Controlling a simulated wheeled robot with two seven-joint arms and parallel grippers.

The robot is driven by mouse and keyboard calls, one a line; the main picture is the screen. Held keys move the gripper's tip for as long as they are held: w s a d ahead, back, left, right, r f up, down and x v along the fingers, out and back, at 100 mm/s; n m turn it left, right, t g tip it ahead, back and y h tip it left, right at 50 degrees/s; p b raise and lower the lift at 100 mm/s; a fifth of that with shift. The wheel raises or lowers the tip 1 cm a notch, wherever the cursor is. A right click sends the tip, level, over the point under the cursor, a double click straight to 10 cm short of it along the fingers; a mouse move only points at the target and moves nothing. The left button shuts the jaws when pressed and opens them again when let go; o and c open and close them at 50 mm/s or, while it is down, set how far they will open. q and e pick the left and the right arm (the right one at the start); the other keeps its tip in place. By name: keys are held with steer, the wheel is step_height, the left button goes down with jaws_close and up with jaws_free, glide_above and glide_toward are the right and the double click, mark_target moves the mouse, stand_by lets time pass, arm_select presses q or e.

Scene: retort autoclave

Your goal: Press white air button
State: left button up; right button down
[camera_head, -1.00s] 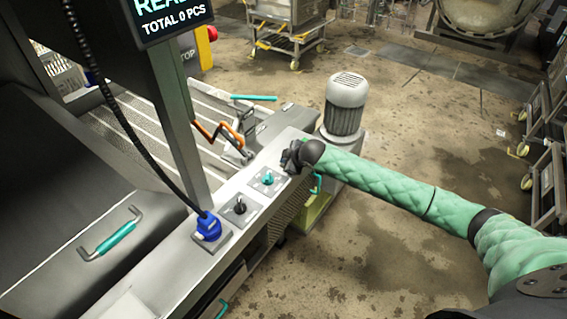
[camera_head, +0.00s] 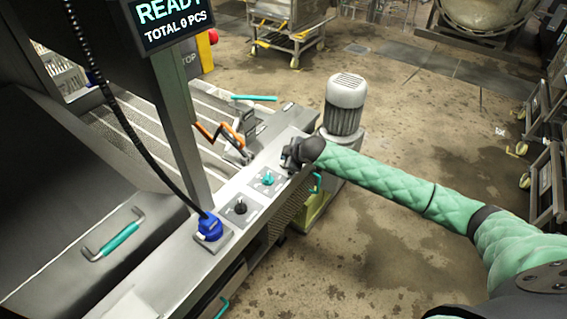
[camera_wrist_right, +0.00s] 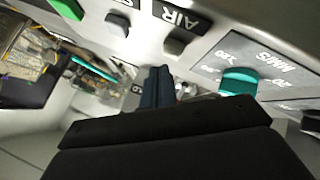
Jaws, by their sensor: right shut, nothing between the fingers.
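My right gripper (camera_head: 287,160) is shut and empty above the far end of the control panel (camera_head: 222,258), just beyond the teal knob (camera_head: 268,178). In the right wrist view the shut fingers (camera_wrist_right: 158,87) are just short of a row of buttons. The button by the AIR label (camera_wrist_right: 178,14) is a small block (camera_wrist_right: 175,46) that looks grey in shadow. It is slightly right of the fingertips, with a visible gap. In the head view my gripper and wrist hide that button. My left gripper is not in view.
The teal knob on a numbered dial (camera_wrist_right: 240,82) is right of the fingers. Another grey button (camera_wrist_right: 117,25) and a green button (camera_wrist_right: 68,9) are to the left. A black knob (camera_head: 240,207) and blue plug (camera_head: 209,227) are nearer. A motor (camera_head: 345,103) stands behind my wrist.

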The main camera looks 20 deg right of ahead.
steer(key=shift+r+p, duration=2)
steer(key=shift+r, duration=0.5)
